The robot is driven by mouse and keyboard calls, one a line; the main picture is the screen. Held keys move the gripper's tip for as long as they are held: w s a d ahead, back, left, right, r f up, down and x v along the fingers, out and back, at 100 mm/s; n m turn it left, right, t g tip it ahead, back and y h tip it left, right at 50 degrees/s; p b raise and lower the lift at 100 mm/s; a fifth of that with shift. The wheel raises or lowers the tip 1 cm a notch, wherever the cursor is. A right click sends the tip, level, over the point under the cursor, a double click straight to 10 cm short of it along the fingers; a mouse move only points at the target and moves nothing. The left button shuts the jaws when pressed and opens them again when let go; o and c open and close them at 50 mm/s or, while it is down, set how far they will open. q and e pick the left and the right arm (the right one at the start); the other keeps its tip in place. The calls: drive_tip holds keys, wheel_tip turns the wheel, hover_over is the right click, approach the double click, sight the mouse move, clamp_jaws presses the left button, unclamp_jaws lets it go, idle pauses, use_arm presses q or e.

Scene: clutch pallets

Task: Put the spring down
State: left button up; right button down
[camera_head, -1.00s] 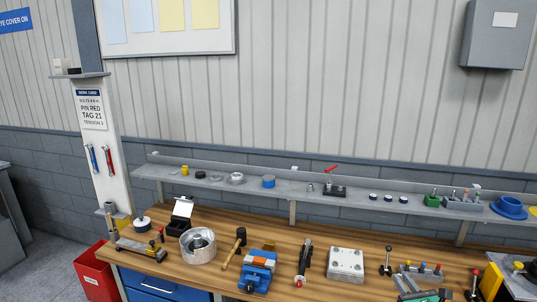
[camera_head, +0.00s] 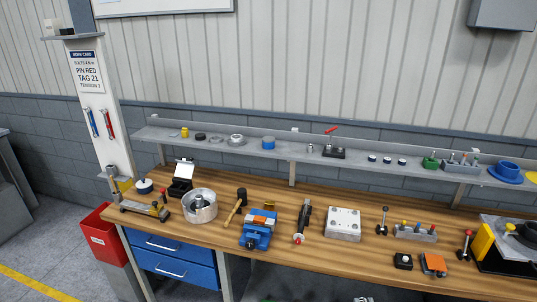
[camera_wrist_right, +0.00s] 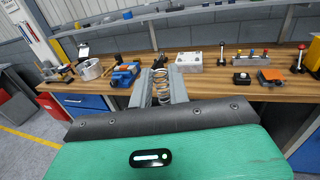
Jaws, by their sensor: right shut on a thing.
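The spring (camera_wrist_right: 160,92) is a pale metal coil standing between the two grey fingers of my right gripper (camera_wrist_right: 159,88) in the right wrist view. The gripper is shut on it, in front of the wooden workbench (camera_wrist_right: 218,92). The spring appears apart from the bench top. In the head view, only small bits at the bottom edge may belong to the right arm, and the spring cannot be made out there. My left gripper is not in view.
On the bench (camera_head: 330,254) stand a metal drum (camera_head: 199,208), a mallet (camera_head: 237,205), a blue vise (camera_head: 257,232), a drilled metal block (camera_head: 343,225) and a black button box (camera_head: 403,261). A shelf (camera_head: 290,153) with small parts runs behind. Bare wood shows along the front.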

use_arm(q)
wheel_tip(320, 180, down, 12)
drive_tip(key=b, duration=1.1)
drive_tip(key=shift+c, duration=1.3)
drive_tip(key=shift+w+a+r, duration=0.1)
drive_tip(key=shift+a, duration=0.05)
